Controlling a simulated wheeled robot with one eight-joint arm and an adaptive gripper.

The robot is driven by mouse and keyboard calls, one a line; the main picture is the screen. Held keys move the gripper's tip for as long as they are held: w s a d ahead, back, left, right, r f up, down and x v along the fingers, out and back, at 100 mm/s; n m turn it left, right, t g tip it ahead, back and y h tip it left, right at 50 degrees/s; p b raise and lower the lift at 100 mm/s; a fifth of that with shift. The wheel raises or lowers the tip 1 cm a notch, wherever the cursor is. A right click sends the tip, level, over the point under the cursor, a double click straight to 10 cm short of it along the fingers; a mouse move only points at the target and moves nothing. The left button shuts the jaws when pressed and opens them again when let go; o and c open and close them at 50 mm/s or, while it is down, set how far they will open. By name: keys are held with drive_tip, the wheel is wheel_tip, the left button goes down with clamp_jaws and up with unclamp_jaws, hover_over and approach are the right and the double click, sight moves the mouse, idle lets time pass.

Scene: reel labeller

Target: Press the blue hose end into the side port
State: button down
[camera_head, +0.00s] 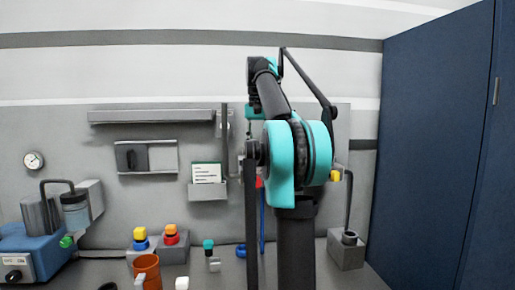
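A thin blue strand (262,222), which looks like the hose, hangs upright just left of my arm's column. A small red piece (259,182) shows near its top, partly covered by my arm. A small blue piece (241,251) lies on the bench near its lower end; I cannot tell whether the two are joined. I cannot make out which part is the side port. My arm stands in the middle of the head view and hides what is behind it. My gripper's fingertips cannot be made out.
A blue machine (22,247) with a clear jar (76,212) stands at left. Stacked coloured knobs (170,235), an orange mug (146,268) and a teal-capped bottle (211,258) stand on the bench. A grey block (346,252) is at right, before a tall blue cabinet (435,130).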

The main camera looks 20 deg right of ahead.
drive_tip(key=shift+f, duration=0.1)
idle(0.3)
drive_tip(key=c, duration=1)
unclamp_jaws()
drive_tip(key=shift+c, duration=0.2)
drive_tip(key=shift+r, duration=3.75)
